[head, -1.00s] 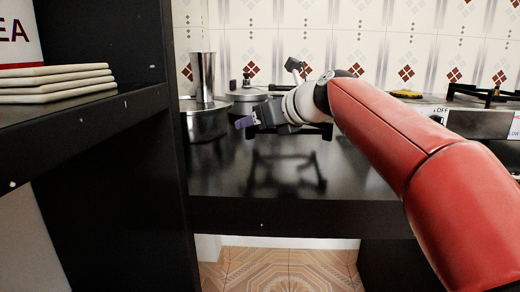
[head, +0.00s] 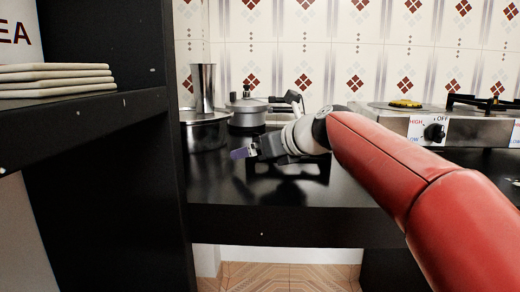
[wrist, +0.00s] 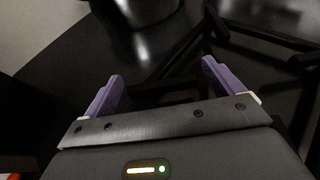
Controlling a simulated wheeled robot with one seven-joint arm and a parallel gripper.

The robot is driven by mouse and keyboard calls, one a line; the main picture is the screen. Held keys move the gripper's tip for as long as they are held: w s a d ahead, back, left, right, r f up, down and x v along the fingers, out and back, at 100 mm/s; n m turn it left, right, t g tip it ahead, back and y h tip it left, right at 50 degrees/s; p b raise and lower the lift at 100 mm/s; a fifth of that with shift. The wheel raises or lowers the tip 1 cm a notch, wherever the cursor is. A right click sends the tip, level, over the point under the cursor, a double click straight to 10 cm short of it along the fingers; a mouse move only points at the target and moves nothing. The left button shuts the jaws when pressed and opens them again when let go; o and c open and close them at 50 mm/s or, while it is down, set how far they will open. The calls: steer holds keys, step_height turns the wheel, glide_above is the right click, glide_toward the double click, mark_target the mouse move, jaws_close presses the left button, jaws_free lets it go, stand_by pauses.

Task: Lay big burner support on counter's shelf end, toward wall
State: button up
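The big burner support (wrist: 185,88) is a black frame of thin bars. In the wrist view one of its parts spans the gap between the purple fingers of my gripper (wrist: 165,88), and its other bars reach to the upper right. The fingers stand well apart, with that part close against both. In the head view my gripper (head: 243,153) is low over the black counter (head: 225,190), right of the steel pot. The support is mostly hidden there by my gripper, and its dark reflection shows below. I cannot tell whether it touches the counter.
A steel pot (head: 205,132) with a tall steel cup (head: 203,88) and a lidded pan (head: 247,112) stand behind my gripper. A stove (head: 410,125) with a yellow piece (head: 406,103) is at right. A black shelf (head: 90,108) with stacked tiles (head: 55,80) rises at left.

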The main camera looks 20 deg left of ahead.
steer(key=shift+r, duration=0.1)
steer(key=shift+s+d+r, duration=0.1)
steer(key=shift+d+r, duration=0.05)
steer(key=shift+d, duration=0.15)
steer(key=p+v, duration=0.1)
steer(key=v, duration=1)
steer(key=shift+s+d+r, duration=0.1)
